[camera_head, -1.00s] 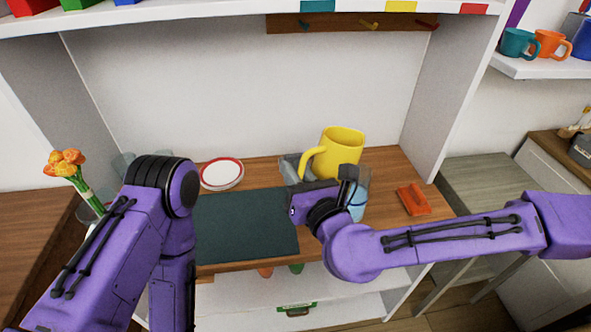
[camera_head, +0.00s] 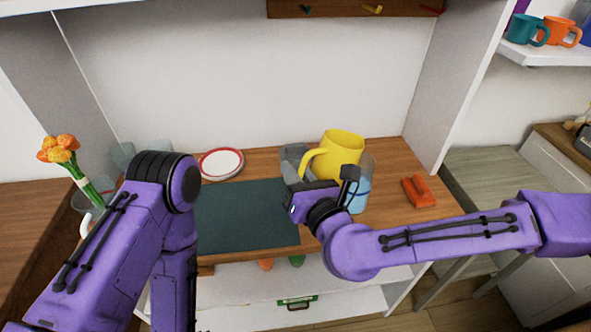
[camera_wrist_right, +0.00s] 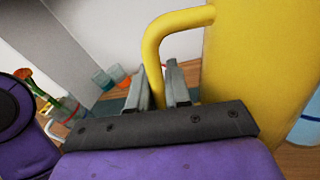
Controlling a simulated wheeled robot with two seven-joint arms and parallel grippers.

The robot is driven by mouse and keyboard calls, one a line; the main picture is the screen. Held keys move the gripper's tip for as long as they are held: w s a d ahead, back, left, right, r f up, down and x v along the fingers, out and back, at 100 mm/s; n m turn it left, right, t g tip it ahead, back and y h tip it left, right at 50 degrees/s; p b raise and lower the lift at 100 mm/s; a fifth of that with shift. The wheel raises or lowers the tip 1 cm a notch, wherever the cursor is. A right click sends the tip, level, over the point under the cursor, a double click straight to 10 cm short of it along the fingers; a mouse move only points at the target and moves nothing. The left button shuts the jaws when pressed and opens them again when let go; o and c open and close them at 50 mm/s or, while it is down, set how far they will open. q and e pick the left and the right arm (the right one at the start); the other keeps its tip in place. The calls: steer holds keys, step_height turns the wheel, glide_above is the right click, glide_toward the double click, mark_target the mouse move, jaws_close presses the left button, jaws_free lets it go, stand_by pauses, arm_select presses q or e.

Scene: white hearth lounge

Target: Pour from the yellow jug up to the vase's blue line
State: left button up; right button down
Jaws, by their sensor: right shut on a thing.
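The yellow jug (camera_head: 341,150) is held by its handle in my right gripper (camera_head: 322,190), roughly upright over the back right of the wooden table. In the right wrist view the jug (camera_wrist_right: 255,70) fills the right side, and the fingers of my right gripper (camera_wrist_right: 168,90) are at its handle. A clear glass vessel with a light blue part (camera_head: 358,197) stands behind my right wrist, partly hidden; I cannot make out a line on it. Orange flowers (camera_head: 60,150) stand in a clear container (camera_head: 88,205) at the far left. My left gripper is out of view.
A dark mat (camera_head: 245,215) covers the table's middle. A red-rimmed white plate (camera_head: 221,163) lies behind it. An orange object (camera_head: 418,191) lies on the right. Side panels and an upper shelf frame the table.

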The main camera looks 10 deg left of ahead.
mark_target(304, 165)
steer(key=shift+w+d+r+m+g+p, duration=0.6)
steer(key=shift+w+d+r+m+p, duration=0.3)
steer(key=shift+r+m+p, duration=4.2)
steer(key=f+n+b, duration=0.1)
steer(key=s+f+n+b, duration=0.1)
steer(key=f, duration=0.1)
steer(key=a+f+n+b, duration=0.1)
steer(key=f, duration=0.1)
steer(key=shift+s+f+n, duration=0.15)
steer(key=shift+f+n, duration=0.1)
steer(key=shift+n, duration=0.15)
steer(key=n+b, duration=0.1)
steer(key=n, duration=0.1)
steer(key=n+t+b, duration=0.1)
steer(key=n, duration=0.2)
steer(key=f+n+b, duration=0.1)
steer(key=n+b, duration=0.1)
steer(key=shift+a+f+n+t, duration=0.1)
steer(key=shift+a+n+t, duration=0.05)
steer(key=shift+n+t, duration=0.15)
steer(key=shift+w+d+r+n+p, duration=0.15)
steer(key=shift+r+n+p, duration=0.5)
steer(key=shift+r, duration=0.55)
steer(key=shift+w+d+r+n+p, duration=0.15)
steer(key=shift+r+n+p, duration=0.3)
steer(key=shift+r+p, duration=0.5)
